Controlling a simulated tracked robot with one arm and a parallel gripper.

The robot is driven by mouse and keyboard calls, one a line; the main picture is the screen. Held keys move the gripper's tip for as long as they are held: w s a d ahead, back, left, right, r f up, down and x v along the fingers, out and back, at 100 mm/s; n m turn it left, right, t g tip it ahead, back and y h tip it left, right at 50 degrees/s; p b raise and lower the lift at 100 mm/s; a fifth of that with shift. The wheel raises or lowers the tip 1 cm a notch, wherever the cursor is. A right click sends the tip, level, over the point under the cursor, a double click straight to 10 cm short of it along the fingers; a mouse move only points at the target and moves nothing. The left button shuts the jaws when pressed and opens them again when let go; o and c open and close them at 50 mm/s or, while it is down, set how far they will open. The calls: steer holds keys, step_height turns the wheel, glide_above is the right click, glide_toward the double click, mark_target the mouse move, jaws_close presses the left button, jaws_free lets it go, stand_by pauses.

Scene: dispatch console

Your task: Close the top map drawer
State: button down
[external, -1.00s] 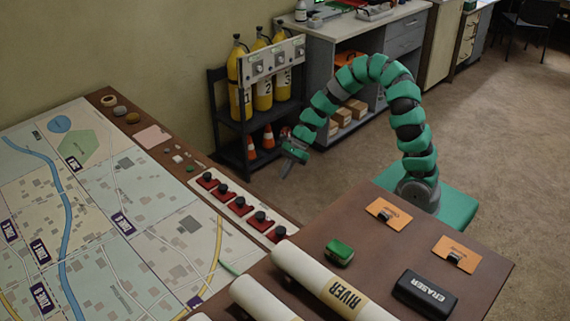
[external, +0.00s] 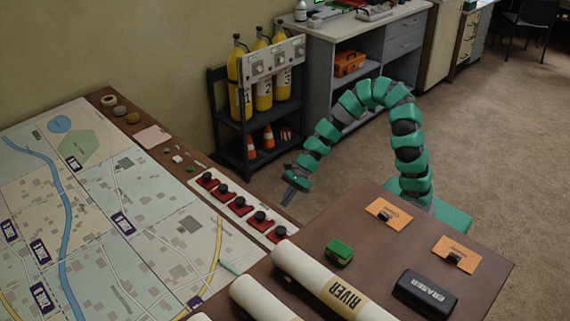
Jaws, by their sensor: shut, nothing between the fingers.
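No map drawer can be made out for certain. The map table (external: 88,218) fills the left side, and its front face, turned toward my arm, is hidden from this view. My green and black arm arches over the gap between the map table and the brown table. My gripper (external: 287,197) hangs at its end, pointing down, shut and empty. In the picture it is just right of the row of red-based black knobs (external: 240,206). Whether it touches anything cannot be told.
A black rack (external: 258,130) with yellow cylinders and cones stands behind the gripper. A grey cabinet (external: 405,36) is at the back. The brown table (external: 395,245) in front holds rolled maps (external: 325,283), a black eraser (external: 425,292) and a green box (external: 339,252). Floor is clear to the right.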

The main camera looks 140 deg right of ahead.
steer(key=shift+w+f+b, duration=0.25)
steer(key=shift+w+b, duration=0.05)
steer(key=shift+w, duration=0.6)
steer(key=shift+w+f+b, duration=0.25)
steer(key=shift+w, duration=0.65)
steer(key=shift+w+f+b, duration=0.25)
steer(key=shift+w+b, duration=0.05)
steer(key=shift+w, duration=0.6)
steer(key=shift+r, duration=0.1)
steer(key=w+p, duration=0.8)
steer(key=w, duration=0.2)
steer(key=shift+r, duration=0.25)
steer(key=shift+s, duration=0.15)
